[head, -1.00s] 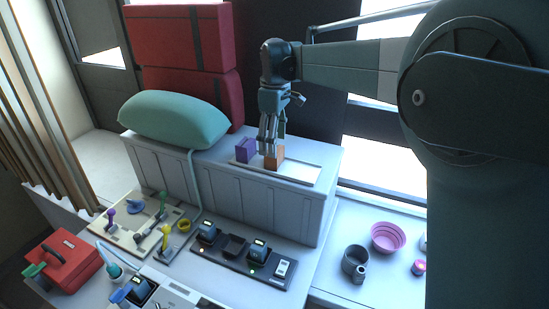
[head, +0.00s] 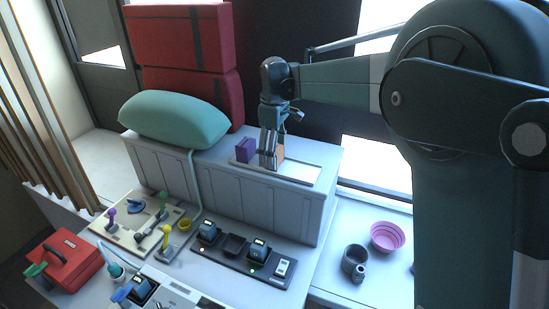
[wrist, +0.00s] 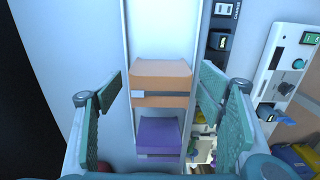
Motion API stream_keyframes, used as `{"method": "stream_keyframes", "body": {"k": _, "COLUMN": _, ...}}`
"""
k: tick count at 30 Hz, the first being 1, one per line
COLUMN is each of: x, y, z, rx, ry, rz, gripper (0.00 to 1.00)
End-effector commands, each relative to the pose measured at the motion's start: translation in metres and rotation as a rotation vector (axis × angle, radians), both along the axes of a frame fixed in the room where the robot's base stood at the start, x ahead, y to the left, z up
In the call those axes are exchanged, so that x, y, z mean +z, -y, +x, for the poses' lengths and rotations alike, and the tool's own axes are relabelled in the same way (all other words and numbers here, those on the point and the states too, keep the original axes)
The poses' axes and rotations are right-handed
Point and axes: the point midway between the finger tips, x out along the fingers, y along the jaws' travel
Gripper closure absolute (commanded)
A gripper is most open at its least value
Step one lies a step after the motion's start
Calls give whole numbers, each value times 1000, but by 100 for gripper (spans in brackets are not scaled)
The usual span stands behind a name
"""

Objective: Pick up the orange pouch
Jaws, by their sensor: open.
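The orange pouch (wrist: 162,82) lies in a shallow white tray (wrist: 158,35) on top of the grey cabinet. A dark strap with a light tab runs across its side. In the head view the orange pouch (head: 279,153) is partly hidden by my gripper (head: 269,160). My gripper points down over it. In the wrist view my gripper (wrist: 163,88) is open, with one finger to each side of the orange pouch and gaps between. A purple pouch (wrist: 158,136) lies beside the orange one in the same tray, and it also shows in the head view (head: 246,149).
A teal pillow (head: 174,120) and stacked red cases (head: 180,40) stand at the left on the cabinet (head: 270,200). Below it are a charger strip (head: 228,262), a tool board (head: 130,235) and a red box (head: 70,262). A pink bowl (head: 388,237) sits at the right.

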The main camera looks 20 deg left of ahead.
Motion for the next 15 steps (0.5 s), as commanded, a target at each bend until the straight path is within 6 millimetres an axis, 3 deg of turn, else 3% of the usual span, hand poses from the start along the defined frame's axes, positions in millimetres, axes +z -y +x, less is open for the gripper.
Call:
{"method": "stream_keyframes", "body": {"k": 5, "x": 0, "y": 0, "z": 0, "rx": 0, "ry": 0, "rz": 0, "gripper": 34}}
{"method": "stream_keyframes", "body": {"k": 12, "x": 0, "y": 0, "z": 0, "rx": 0, "ry": 0, "rz": 0, "gripper": 65}}
{"method": "stream_keyframes", "body": {"k": 15, "x": 0, "y": 0, "z": 0, "rx": 0, "ry": 0, "rz": 0, "gripper": 65}}
